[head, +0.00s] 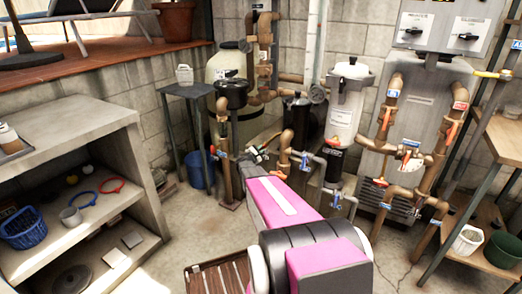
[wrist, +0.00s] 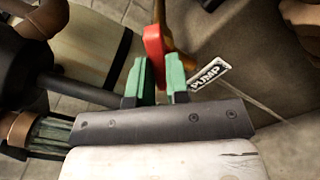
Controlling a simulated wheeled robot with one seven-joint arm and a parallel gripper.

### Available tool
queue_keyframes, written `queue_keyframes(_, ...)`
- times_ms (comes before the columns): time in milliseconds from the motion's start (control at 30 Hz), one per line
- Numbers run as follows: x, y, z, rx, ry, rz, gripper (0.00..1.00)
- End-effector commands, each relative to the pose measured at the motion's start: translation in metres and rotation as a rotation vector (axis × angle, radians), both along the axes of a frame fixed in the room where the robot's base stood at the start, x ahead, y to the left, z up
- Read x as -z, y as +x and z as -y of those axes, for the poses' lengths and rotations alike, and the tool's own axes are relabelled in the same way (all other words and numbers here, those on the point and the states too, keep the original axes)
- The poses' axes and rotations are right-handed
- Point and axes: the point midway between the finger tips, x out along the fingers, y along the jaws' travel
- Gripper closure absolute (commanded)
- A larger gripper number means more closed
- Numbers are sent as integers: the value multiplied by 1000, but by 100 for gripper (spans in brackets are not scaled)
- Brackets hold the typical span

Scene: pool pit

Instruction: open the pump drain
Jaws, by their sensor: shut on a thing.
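My gripper (wrist: 157,78) has green fingertips on either side of a red lever handle (wrist: 153,48) and is shut on it. A white tag reading "PUMP" (wrist: 208,74) hangs to the right of the handle in the wrist view. In the head view my gripper (head: 257,154) is at the far end of my pink arm, low among the pipes near the black pump strainer pot (head: 233,94). The handle's hold and the valve body under it are hard to make out in the head view.
Copper pipes with orange handles (head: 388,135) stand to the right, beside a grey heater (head: 412,120). A small grey table (head: 188,90) and a blue bucket (head: 198,168) are to the left. Concrete shelves (head: 75,125) fill the left front. A wooden rack (head: 505,130) is at right.

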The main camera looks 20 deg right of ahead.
Motion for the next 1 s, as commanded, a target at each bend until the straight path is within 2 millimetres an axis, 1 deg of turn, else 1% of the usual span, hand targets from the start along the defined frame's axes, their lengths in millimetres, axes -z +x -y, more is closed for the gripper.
queue_keyframes(700,1,0,0,0,-480,-617,100)
queue_keyframes(800,1,0,0,0,-514,-662,100)
queue_keyframes(1000,1,-1,0,-1,-525,-675,100)
